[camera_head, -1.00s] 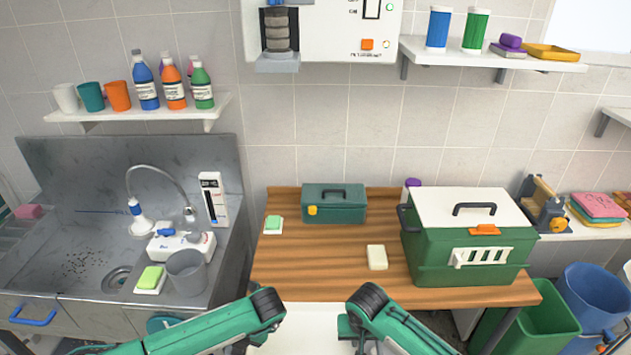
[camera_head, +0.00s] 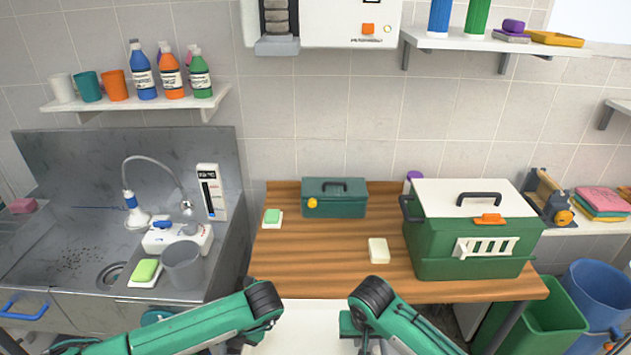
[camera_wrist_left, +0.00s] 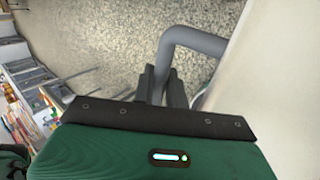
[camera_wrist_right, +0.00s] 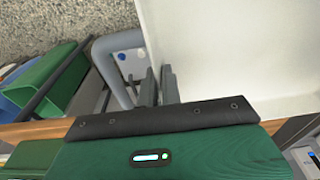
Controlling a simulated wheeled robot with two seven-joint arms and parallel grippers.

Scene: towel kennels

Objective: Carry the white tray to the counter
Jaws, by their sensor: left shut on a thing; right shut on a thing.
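The white tray (camera_head: 312,318) is at the bottom middle of the head view, between my two arms and in front of the wooden counter (camera_head: 330,262). Its near part is cut off by the frame. It also fills the right part of the left wrist view (camera_wrist_left: 275,75) and of the right wrist view (camera_wrist_right: 215,45). My left gripper (camera_wrist_left: 163,85) is shut on a grey bent handle (camera_wrist_left: 190,40) at one side of the tray. My right gripper (camera_wrist_right: 158,85) is shut on the grey handle (camera_wrist_right: 105,50) at the other side.
On the counter are a green toolbox (camera_head: 335,198), a green soap (camera_head: 272,217), a cream block (camera_head: 378,250) and a large green carrier (camera_head: 468,235) at right. The counter's front middle is bare. A sink (camera_head: 60,255) is left; bins (camera_head: 545,320) are right.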

